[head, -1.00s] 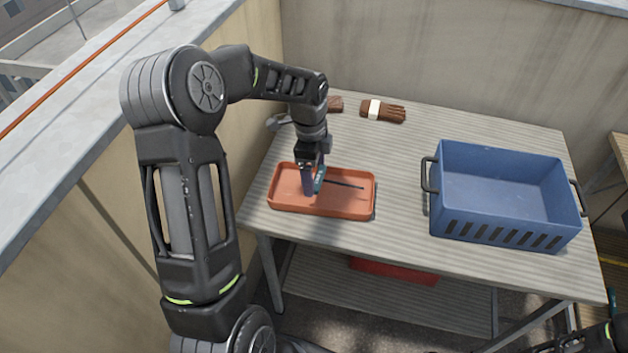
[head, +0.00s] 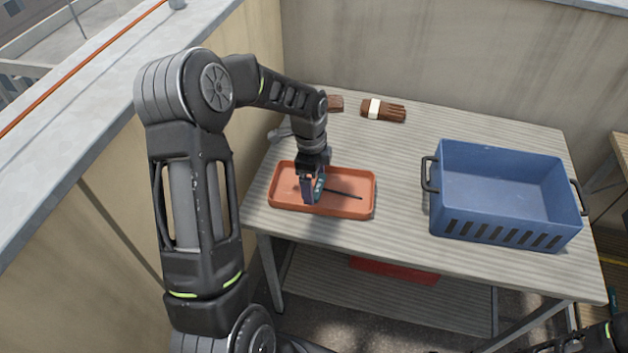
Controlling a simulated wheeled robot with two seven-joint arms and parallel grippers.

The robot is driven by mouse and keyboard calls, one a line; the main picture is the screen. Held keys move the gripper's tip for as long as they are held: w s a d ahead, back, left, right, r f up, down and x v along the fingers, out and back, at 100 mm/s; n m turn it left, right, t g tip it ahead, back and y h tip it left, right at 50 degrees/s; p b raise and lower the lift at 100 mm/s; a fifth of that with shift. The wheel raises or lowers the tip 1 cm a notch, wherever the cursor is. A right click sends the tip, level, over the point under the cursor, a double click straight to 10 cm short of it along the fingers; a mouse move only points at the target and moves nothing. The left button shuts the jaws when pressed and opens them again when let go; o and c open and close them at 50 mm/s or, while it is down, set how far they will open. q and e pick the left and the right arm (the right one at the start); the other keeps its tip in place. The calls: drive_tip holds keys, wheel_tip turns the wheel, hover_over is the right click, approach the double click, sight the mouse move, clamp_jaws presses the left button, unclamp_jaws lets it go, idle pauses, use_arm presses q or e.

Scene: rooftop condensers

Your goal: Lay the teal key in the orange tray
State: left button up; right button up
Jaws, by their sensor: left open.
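The orange tray (head: 278,203) is a shallow, rounded rectangle on the near left part of the table. My left gripper (head: 313,197) points down into its left half, with the jaws open. The teal key shows a teal part (head: 320,187) right beside the fingers, and a thin dark shaft (head: 345,194) runs to the right over the tray floor. The fingers hide part of the key. It looks low in the tray, but I cannot tell whether a finger still touches it. Only a dark part of my right arm shows at the bottom right corner; its gripper is out of view.
A blue crate (head: 503,228) with dark side handles stands on the right of the ribbed table (head: 400,232). Brown bundles (head: 393,112) lie at the back, one with a pale band. The table between tray and crate is clear. Walls stand behind and to the left.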

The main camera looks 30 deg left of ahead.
use_arm(q)
wheel_tip(320, 180, up, 12)
drive_tip(key=shift+a+r, duration=0.2)
drive_tip(key=shift+a, duration=0.1)
